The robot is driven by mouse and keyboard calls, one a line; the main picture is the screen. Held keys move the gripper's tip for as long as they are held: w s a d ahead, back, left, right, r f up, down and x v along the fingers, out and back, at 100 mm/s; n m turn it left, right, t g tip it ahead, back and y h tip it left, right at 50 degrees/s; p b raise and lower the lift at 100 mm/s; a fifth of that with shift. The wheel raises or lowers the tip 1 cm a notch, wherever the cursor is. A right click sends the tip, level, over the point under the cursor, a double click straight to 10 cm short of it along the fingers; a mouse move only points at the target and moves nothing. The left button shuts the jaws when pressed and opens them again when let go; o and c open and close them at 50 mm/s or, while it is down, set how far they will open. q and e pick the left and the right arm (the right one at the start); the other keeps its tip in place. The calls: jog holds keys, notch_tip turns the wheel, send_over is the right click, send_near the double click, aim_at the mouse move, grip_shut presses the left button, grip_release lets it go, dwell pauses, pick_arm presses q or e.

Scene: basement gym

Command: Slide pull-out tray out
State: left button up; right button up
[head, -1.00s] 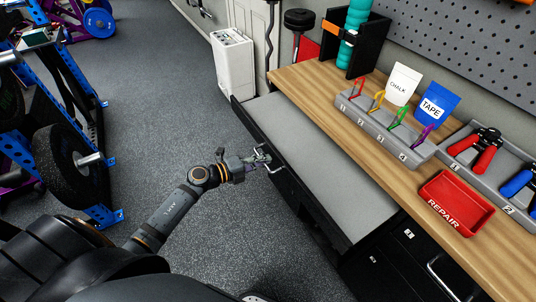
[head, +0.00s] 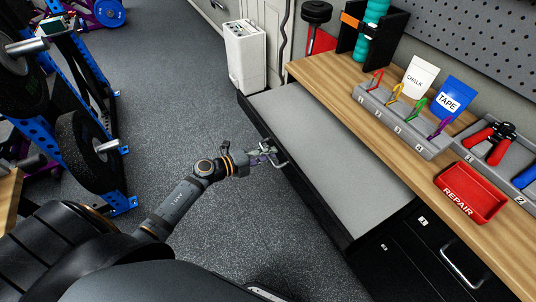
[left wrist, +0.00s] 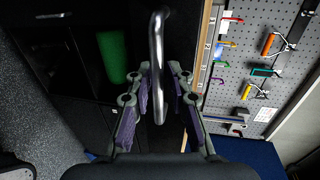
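The pull-out tray (head: 335,150) has a grey top and a black front edge. It sticks out from under the wooden bench top, well clear of the bench edge. A bent metal handle (head: 281,160) is on its front; in the left wrist view the handle (left wrist: 157,60) runs between my fingers. My left gripper (head: 265,155) is at this handle, its fingertips close on both sides of the bar in the left wrist view (left wrist: 159,72). It looks shut on the handle, though exact finger contact is hard to see. My right gripper is not in view.
The wooden bench top (head: 335,82) holds a grey hook rack (head: 400,125), a red REPAIR bin (head: 470,192) and pliers (head: 490,143). A white box (head: 245,58) stands beyond the tray. A weight rack (head: 95,130) is at left. Floor before the tray (head: 190,110) is clear.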

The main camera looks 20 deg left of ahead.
pick_arm(q)
jog(key=v, duration=1.2)
jog(key=shift+f, duration=0.15)
dwell(0.3)
